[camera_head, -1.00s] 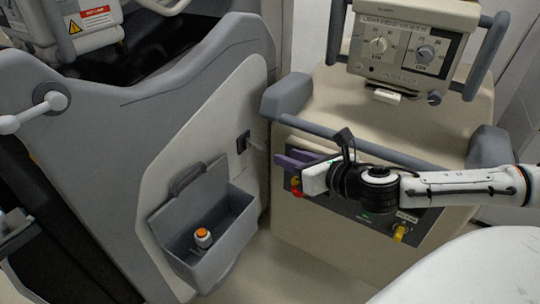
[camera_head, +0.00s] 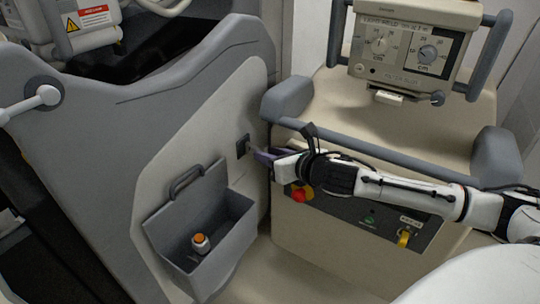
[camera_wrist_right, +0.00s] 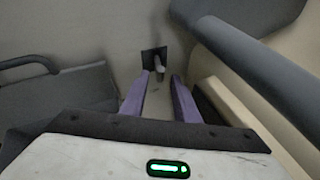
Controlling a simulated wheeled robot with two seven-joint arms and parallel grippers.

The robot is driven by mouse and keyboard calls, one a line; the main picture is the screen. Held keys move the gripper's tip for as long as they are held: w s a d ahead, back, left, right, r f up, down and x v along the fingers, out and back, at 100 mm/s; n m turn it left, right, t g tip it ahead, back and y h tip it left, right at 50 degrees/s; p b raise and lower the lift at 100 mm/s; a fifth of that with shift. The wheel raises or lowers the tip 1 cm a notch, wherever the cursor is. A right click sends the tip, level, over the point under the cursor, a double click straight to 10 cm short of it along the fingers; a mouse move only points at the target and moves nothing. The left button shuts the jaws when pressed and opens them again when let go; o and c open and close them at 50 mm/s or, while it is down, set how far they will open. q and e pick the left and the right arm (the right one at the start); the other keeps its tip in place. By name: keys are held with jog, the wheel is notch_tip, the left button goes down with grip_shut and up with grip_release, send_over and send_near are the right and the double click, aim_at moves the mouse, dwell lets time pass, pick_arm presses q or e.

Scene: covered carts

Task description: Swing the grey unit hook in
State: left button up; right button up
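The hook is a small pale grey peg (camera_wrist_right: 159,70) on a dark square plate (camera_head: 243,146). The plate is set in the cream side panel of the grey unit (camera_head: 95,130). The peg sticks out from its plate. My right gripper (camera_head: 262,156) is right beside it, its purple fingers pointing at the panel. In the right wrist view the fingers (camera_wrist_right: 160,78) are apart, with the peg's tip between or just beyond their tips. I cannot tell whether either finger touches it. My left gripper is not in view.
A grey open bin (camera_head: 200,215) with an orange-capped item (camera_head: 200,243) hangs below the hook. A beige cart (camera_head: 400,115) with a grey rail (camera_head: 380,155) stands close on the right. Its front has a red knob (camera_head: 303,194) and a yellow one (camera_head: 403,238).

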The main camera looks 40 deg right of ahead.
grip_shut()
